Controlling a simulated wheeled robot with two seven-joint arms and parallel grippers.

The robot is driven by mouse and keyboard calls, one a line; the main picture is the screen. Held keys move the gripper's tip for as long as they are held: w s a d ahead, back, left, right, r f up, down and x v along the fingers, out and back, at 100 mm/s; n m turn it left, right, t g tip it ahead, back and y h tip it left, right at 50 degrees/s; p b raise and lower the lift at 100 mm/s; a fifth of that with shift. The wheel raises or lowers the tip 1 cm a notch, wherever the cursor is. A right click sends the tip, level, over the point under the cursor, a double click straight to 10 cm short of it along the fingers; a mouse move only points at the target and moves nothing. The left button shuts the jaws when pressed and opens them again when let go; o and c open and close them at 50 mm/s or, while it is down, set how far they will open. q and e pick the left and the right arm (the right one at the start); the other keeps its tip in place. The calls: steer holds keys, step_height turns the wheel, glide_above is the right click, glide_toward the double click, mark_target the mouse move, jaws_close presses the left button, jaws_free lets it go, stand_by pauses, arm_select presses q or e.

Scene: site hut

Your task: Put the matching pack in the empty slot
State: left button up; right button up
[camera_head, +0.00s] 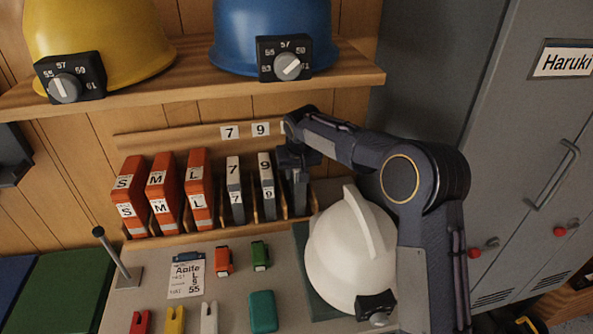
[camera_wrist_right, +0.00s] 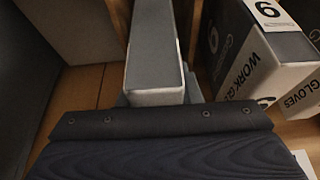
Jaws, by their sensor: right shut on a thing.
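My right gripper (camera_head: 296,166) is shut on a grey pack (camera_head: 299,194) at the right end of the rack (camera_head: 215,232). The pack stands upright between wooden dividers; in the right wrist view its plain grey top (camera_wrist_right: 155,50) shows, and its number is hidden. I cannot tell whether it rests on the rack floor. To its left stand a grey pack marked 9 (camera_head: 267,184), also in the wrist view (camera_wrist_right: 262,55) reading WORK GLOVES, and one marked 7 (camera_head: 235,190). Orange packs S (camera_head: 127,195), M (camera_head: 163,192) and L (camera_head: 198,190) stand further left. My left gripper is out of view.
A card (camera_head: 186,278) reading L, 9, 55 lies on the bench. A white helmet (camera_head: 345,255) sits close right of the rack, beside my arm. A shelf (camera_head: 200,95) with yellow and blue helmets overhangs behind. Grey lockers (camera_head: 520,190) stand at right.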

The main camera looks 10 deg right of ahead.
steer(key=shift+f+b, duration=0.45)
steer(key=shift+f, duration=0.15)
steer(key=o, duration=1.2)
steer(key=shift+r, duration=0.15)
